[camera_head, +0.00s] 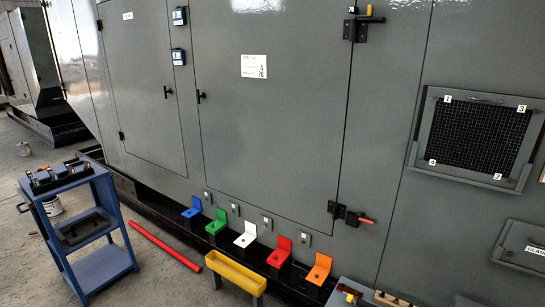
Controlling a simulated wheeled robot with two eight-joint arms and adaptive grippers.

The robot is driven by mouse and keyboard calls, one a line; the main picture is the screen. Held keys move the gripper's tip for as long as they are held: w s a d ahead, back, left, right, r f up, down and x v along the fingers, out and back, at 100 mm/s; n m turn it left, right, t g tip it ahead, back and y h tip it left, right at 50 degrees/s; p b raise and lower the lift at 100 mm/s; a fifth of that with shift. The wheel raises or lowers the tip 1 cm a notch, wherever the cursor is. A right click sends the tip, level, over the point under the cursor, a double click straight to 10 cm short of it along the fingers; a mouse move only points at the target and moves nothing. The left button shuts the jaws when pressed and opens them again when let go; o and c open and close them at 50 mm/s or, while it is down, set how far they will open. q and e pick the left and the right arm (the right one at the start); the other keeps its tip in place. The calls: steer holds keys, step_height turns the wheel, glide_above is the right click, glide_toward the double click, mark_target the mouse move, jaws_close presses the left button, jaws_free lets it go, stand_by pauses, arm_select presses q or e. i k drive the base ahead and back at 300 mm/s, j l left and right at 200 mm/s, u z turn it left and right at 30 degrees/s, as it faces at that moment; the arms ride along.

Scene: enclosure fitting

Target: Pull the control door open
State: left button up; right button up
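A large grey door (270,130) fills the middle of the enclosure, with a white label reading 4 and 70 (253,67). It has a small black handle (201,97) at its left edge. A narrower grey door (140,80) is to its left, with a black handle (167,92) near its right edge. Both doors look shut, flush with the wall. I cannot tell from the labels which is the control door. A latch with a yellow handle (370,19) is at the upper right and one with a red handle (364,220) at the lower right. Neither gripper is in view.
A blue cart (95,265) with tools stands at left, a red bar (165,245) on the floor beside it. Coloured brackets (245,235) and a yellow trough (236,272) line the enclosure's foot. A mesh panel (480,137) is at right.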

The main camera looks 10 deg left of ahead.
mark_target(274, 77)
steer(key=i+j+u, duration=0.2)
steer(key=i+u, duration=0.65)
steer(key=i, duration=0.2)
steer(key=i+l+u, duration=0.25)
steer(key=i+u, duration=0.2)
steer(key=i+j+z, duration=0.1)
steer(key=i, duration=0.3)
steer(key=i+j+z, duration=0.15)
steer(key=i, duration=0.25)
steer(key=i+j+z, duration=0.1)
steer(key=i+j, duration=0.2)
steer(key=i, duration=0.1)
